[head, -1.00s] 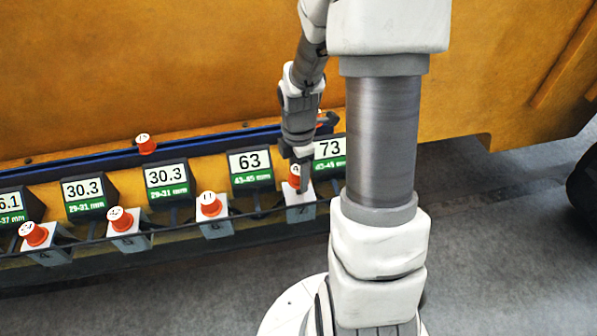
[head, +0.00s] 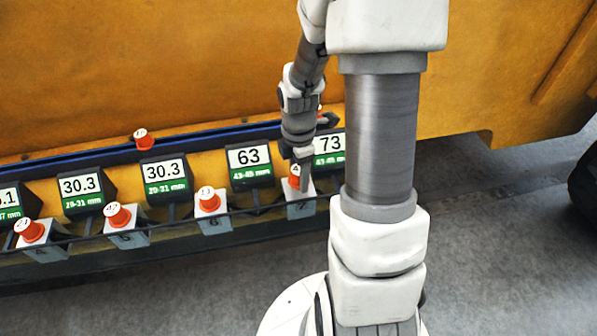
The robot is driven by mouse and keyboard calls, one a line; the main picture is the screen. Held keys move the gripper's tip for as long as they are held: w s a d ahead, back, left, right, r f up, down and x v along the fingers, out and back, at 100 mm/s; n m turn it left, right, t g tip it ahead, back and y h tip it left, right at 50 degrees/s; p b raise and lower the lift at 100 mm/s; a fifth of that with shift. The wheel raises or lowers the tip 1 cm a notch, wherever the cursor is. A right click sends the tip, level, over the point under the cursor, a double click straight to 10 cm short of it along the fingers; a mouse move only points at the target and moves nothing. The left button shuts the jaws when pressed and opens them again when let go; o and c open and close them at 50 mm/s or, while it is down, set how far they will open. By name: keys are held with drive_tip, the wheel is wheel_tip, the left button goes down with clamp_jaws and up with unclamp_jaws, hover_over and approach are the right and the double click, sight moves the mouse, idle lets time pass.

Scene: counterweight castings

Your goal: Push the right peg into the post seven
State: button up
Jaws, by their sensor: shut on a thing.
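My gripper (head: 303,171) points down and is shut on an orange-red peg (head: 294,182) with a white marked top. The peg is at the top of a pale grey post (head: 300,208) with a dark digit that looks like 7, on the front rail. The fingers partly hide the peg, and I cannot tell how deep it sits in the post. Other red pegs stand in the posts to the left: one (head: 208,200), a second (head: 117,215) and a third (head: 30,230).
Another red peg (head: 142,139) stands on the blue rail (head: 105,146) behind. Black display boxes line the row, including one reading 63 (head: 249,166) and one reading 73 (head: 330,146) close to my gripper. A yellow machine body (head: 150,60) rises behind.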

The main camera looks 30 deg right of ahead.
drive_tip(key=shift+f+b, duration=0.9)
drive_tip(key=shift+f, duration=0.45)
drive_tip(key=o, duration=1.5)
drive_tip(key=shift+c, duration=0.2)
drive_tip(key=shift+r, duration=0.15)
wheel_tip(320, 180, up, 17)
drive_tip(key=p, duration=0.1)
drive_tip(key=shift+r, duration=0.15)
